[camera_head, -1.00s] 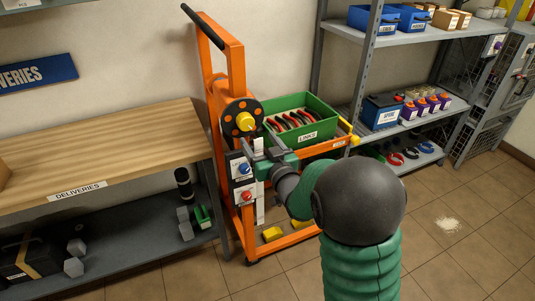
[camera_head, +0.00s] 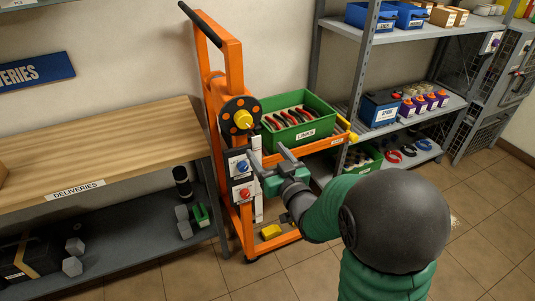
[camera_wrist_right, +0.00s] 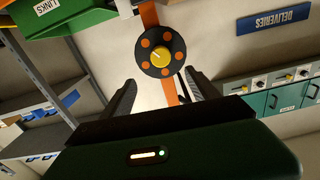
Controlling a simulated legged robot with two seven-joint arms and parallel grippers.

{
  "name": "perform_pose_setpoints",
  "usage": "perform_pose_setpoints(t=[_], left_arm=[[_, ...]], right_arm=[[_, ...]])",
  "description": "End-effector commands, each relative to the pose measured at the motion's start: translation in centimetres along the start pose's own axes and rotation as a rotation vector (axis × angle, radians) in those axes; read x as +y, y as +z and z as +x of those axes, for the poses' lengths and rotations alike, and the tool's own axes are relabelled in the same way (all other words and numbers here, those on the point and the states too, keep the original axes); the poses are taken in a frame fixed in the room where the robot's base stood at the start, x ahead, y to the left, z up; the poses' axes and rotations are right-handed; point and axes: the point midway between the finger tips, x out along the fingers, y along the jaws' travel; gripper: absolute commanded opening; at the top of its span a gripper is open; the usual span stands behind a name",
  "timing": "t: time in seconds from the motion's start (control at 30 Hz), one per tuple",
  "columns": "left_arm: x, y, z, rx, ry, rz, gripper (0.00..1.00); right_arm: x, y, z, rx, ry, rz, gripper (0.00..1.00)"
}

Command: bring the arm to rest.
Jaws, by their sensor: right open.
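My right gripper (camera_head: 269,158) is open and empty in the head view. It stands in front of the orange cart (camera_head: 226,105), below the black disc with the yellow knob (camera_head: 242,120) and right of the panel with a blue and a red knob (camera_head: 245,194). In the right wrist view the two dark fingers (camera_wrist_right: 157,103) are spread apart with nothing between them. The black disc (camera_wrist_right: 160,52) shows beyond them. My right arm comes in from the lower right and hides part of the floor and lower shelf. My left gripper is not in view.
A green bin of red-handled tools labelled LINKS (camera_head: 305,132) sits on the cart. A wooden bench labelled DELIVERIES (camera_head: 110,150) is at left. A grey shelf rack (camera_head: 352,80) with blue boxes stands at right. Tiled floor (camera_head: 185,275) is clear in front.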

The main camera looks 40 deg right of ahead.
Motion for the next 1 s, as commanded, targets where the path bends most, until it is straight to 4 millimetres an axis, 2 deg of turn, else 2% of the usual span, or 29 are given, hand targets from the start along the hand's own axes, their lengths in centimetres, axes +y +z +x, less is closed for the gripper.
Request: perform_pose_setpoints(t=[0.6, 0.67, 0.77, 0.87, 0.97, 1.0], left_arm=[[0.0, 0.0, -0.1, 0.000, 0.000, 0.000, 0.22], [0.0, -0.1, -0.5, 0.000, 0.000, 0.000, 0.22], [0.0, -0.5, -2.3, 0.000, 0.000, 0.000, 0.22], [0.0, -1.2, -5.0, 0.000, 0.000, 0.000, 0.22], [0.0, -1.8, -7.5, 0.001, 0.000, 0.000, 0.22], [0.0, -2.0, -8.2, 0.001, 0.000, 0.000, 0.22]], right_arm=[[0.0, 0.0, 0.0, -0.003, 0.000, 0.000, 0.70], [-0.4, 0.2, 0.1, -0.031, 0.000, -0.001, 0.70], [-2.0, 1.6, -0.1, -0.179, 0.001, -0.008, 0.70], [-5.0, 4.6, -2.0, -0.452, -0.012, -0.032, 0.70], [-8.5, 7.8, -6.7, -0.768, -0.051, -0.076, 0.70], [-9.7, 8.7, -9.0, -0.886, -0.072, -0.098, 0.70]])
